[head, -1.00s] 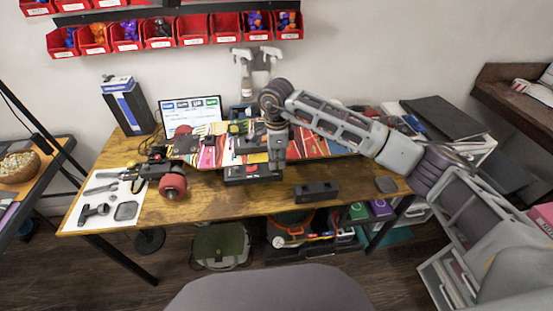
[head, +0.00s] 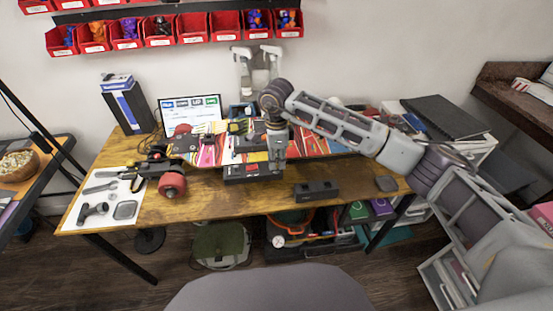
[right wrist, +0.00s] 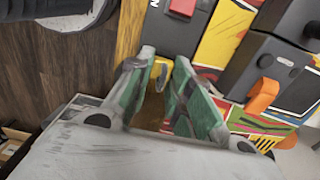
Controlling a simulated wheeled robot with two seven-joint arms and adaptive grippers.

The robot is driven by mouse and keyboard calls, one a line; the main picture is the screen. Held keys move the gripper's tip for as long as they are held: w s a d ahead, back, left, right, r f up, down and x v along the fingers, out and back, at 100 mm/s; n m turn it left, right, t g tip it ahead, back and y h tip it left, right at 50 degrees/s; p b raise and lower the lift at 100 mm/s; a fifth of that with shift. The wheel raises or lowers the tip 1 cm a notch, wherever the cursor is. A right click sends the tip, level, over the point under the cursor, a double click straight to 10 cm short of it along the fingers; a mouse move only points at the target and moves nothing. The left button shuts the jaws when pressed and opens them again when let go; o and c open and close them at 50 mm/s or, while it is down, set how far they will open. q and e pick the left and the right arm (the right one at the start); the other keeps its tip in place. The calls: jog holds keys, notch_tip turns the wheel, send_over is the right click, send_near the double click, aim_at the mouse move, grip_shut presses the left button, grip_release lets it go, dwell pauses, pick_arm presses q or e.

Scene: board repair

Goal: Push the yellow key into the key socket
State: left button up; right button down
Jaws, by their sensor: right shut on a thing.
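In the right wrist view a small yellow piece, the yellow key (right wrist: 161,68), shows between the fingertips of my right gripper (right wrist: 168,72). The gripper is shut on it, with one green-padded finger on each side. The key is close to the edge of a black box with a red button (right wrist: 172,30). The socket opening is hidden, so I cannot tell whether the key touches it or is inside. In the head view my right gripper (head: 278,157) points down at the right end of this black box (head: 253,173). My left gripper is not in view.
A colourful skateboard deck (head: 307,143) lies behind the box. Another black unit with an orange lever (right wrist: 263,95) is close to the gripper. A dark block (head: 316,190) stands right of the box. A red wheel (head: 172,184) and tool mat (head: 96,211) are left. The front tabletop is mostly clear.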

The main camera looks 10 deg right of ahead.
jog(key=shift+f, duration=0.1)
jog(key=c, duration=1.2)
grip_release()
jog(key=shift+o, duration=1.4)
jog(key=shift+r+p, duration=0.5)
jog(key=shift+r, duration=1.1)
jog(key=shift+r+p, duration=1.1)
jog(key=shift+r, duration=1.85)
jog(key=shift+r, duration=0.1)
